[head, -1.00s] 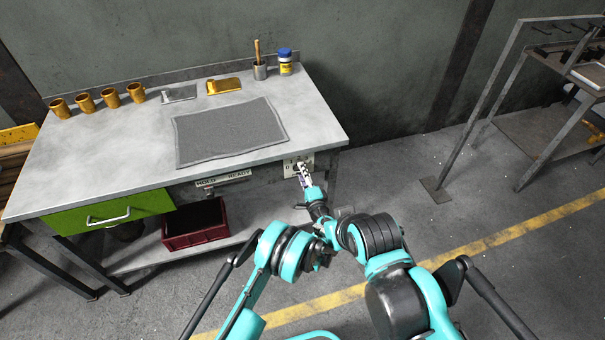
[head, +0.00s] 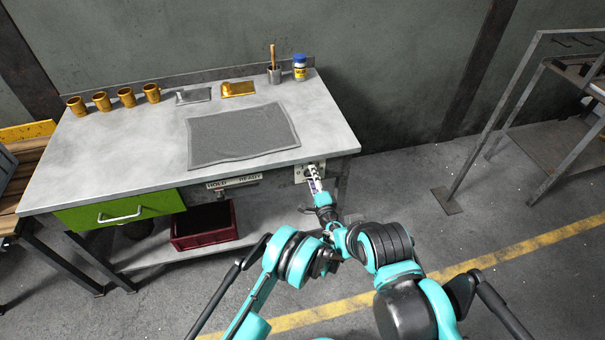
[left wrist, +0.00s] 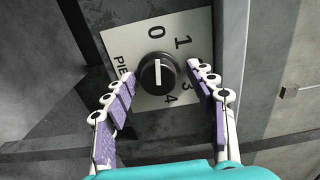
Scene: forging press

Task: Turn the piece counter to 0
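The piece counter is a round black knob (left wrist: 158,74) with a white line, on a light plate (left wrist: 138,46) marked with numbers. In the left wrist view the line runs nearly upright, its upper end towards the 0. My left gripper (left wrist: 168,88) is open, with one finger on each side of the knob and gaps between them and it. In the head view the left gripper (head: 313,172) is at the plate (head: 299,175) below the bench's right front edge, hiding the knob. Part of the lettering is behind a finger. My right gripper does not show clearly.
The bench (head: 335,130) carries a grey mat (head: 243,135), several brass cups (head: 127,97) and a blue-lidded bottle (head: 299,67). A HOLD/READY strip (head: 234,182), a green drawer (head: 120,211) and a red crate (head: 205,238) are left of the plate. A metal rack (head: 545,110) stands right.

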